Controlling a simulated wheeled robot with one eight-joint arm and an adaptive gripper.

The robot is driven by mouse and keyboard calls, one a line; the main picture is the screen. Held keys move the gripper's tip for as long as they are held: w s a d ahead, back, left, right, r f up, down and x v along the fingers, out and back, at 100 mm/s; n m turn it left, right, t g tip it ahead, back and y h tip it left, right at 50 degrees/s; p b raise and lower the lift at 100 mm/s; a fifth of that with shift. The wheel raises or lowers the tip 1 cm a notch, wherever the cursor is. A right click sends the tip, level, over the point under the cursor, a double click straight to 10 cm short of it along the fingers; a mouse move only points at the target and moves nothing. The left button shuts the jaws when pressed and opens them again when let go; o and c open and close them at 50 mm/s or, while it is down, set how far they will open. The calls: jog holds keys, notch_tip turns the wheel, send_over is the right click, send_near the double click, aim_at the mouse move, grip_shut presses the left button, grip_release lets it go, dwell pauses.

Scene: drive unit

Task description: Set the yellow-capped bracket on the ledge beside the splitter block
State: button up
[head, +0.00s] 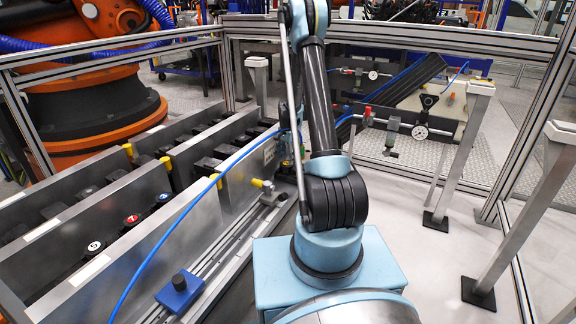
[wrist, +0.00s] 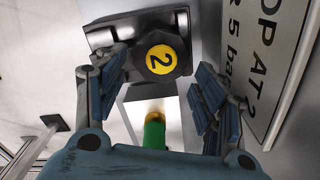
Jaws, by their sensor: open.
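The bracket is a dark block (wrist: 113,33) with a round yellow cap (wrist: 161,58) marked 2, at the top centre of the wrist view. My gripper (wrist: 162,76) is open. Its two blue-padded fingers lie left and right of the cap, with visible space between them and the cap. I cannot tell how deep the fingers reach. A green cylinder with a brass end (wrist: 154,130) shows below the cap between the fingers. In the head view my arm hides the gripper and the capped bracket. I cannot make out for certain which part is the splitter block.
A white sign (wrist: 275,60) stands close to the right finger. In the head view, metal racks (head: 140,215) holding black parts with numbered caps fill the left. A blue hose (head: 205,190) crosses them. A panel with gauges (head: 420,132) stands behind at right; posts (head: 463,150) flank it.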

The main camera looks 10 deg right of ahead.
jog(key=s+r+n, duration=0.2)
jog(key=s+r, duration=0.4)
jog(key=r, duration=0.4)
jog(key=s+r+n, duration=0.1)
jog(key=s+r, duration=0.4)
jog(key=r, duration=0.5)
jog(key=s+r+n+t, duration=0.1)
jog(key=s+r+n, duration=0.35)
jog(key=s, duration=0.85)
jog(key=s+f+n, duration=0.2)
jog(key=s, duration=1)
jog(key=s+f+n+t, duration=0.1)
jog(key=s+f+n, duration=0.1)
jog(key=s, duration=1)
jog(key=shift+s+d, duration=0.3)
jog(key=shift+s, duration=0.1)
jog(key=shift+n, duration=0.25)
